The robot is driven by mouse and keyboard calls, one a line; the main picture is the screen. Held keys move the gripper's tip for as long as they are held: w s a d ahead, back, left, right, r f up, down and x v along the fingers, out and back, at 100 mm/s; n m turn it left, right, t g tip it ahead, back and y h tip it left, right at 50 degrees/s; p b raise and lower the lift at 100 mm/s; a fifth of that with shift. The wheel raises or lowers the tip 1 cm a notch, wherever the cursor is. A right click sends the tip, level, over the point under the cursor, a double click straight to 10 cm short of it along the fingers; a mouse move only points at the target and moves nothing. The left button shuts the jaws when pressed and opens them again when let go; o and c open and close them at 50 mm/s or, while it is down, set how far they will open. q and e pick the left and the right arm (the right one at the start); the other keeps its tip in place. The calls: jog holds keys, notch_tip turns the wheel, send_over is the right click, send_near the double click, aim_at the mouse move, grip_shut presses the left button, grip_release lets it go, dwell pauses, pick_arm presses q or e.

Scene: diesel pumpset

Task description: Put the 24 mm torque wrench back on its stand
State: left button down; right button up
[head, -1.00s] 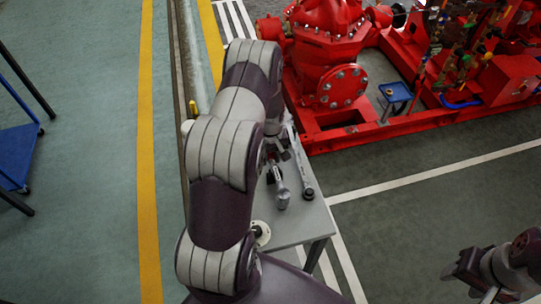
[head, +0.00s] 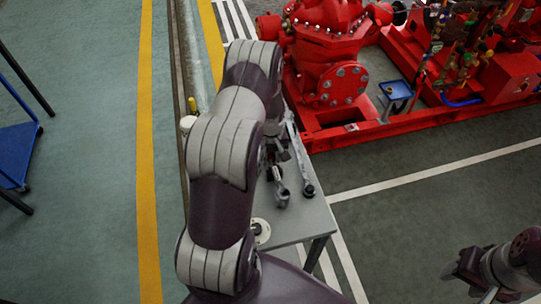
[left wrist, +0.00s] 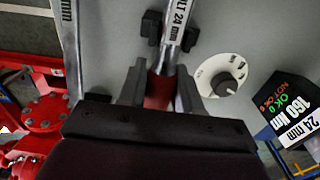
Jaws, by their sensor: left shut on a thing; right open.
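The 24 mm torque wrench (left wrist: 176,22) shows in the left wrist view, with a "24 mm" label on its silver shaft and a red grip. My left gripper (left wrist: 160,88) is shut on the red grip. The shaft passes between two black blocks of a stand (left wrist: 152,24); I cannot tell whether it rests in them. In the head view the wrench (head: 282,193) is over the grey table (head: 300,226), and my arm hides most of my left gripper (head: 272,153). My right gripper (head: 458,272) is open and empty at the lower right, away from the table.
A second wrench (head: 304,165) lies to the right on the table; it shows at the left wrist view's left edge (left wrist: 68,40). A white dial (left wrist: 222,76) and a black display box (left wrist: 292,108) are nearby. The red pumpset (head: 335,60) stands behind.

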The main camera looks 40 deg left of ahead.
pick_arm(q)
jog(key=shift+f, duration=0.1)
jog(key=c, duration=0.7)
grip_release()
notch_tip(320, 180, up, 13)
jog(key=b, duration=0.1)
jog(key=shift+f, duration=0.15)
jog(key=s+d+r+m, duration=0.3)
jog(key=s+d+m, duration=0.2)
jog(key=d, duration=0.3)
jog(key=s+d+r+m+t, duration=0.1)
jog(key=s+d+r+m, duration=0.2)
jog(key=s+d+m, duration=0.2)
jog(key=s+d, duration=0.3)
jog(key=d, duration=0.1)
jog(key=shift+d+r, duration=0.3)
